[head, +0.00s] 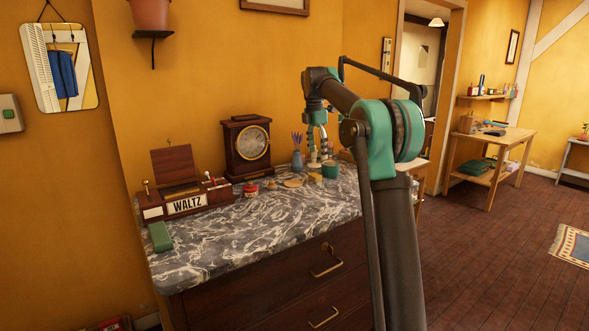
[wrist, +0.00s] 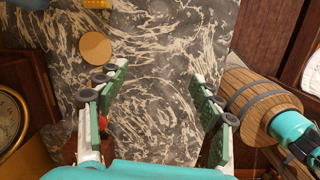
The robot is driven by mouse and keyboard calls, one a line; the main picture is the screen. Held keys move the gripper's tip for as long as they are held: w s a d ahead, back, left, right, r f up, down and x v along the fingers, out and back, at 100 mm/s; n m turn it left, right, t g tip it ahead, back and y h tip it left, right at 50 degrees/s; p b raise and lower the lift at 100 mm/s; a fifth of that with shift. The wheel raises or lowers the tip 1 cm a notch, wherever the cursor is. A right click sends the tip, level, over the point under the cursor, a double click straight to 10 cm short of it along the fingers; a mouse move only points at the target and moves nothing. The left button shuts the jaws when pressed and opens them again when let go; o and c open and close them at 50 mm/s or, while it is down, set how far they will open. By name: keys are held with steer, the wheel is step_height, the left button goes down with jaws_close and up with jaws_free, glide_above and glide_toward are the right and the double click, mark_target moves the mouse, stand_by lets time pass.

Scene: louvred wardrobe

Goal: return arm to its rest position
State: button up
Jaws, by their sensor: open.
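My arm rises in the head view and bends over the marble-topped dresser (head: 245,245). My gripper (head: 318,155) hangs small and partly hidden behind my arm, near the back of the dresser top. In the wrist view my gripper (wrist: 160,95) is open, its two green-padded fingers spread wide. Only grey-and-white marble shows between the fingers, and nothing is held. A round tan disc (wrist: 95,46) lies beyond the left finger. A small red thing is partly hidden behind that finger.
The dresser top holds a wooden clock (head: 247,146), a WALTZ sign box (head: 187,204), a green block (head: 160,237), a red jar (head: 251,190) and a vase (head: 297,160). A wooden barrel-like thing (wrist: 262,100) lies close right of my gripper. Open floor (head: 480,260) lies to the right.

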steer(key=s+d+f+m+t, duration=0.1)
steer(key=s+d+f+m, duration=0.2)
steer(key=s+f+m, duration=0.4)
steer(key=s+d+f+m+t, duration=0.1)
steer(key=s+d+f+m, duration=0.3)
steer(key=s+f+m, duration=0.4)
steer(key=s+d+f+m+t+y, duration=0.1)
steer(key=s+d+f+m, duration=0.2)
steer(key=s+f+m, duration=0.5)
steer(key=s+f, duration=0.4)
steer(key=s, duration=0.6)
steer(key=s+f, duration=0.5)
steer(key=s, duration=0.5)
steer(key=shift+s+d, duration=0.25)
steer(key=shift+d, duration=0.1)
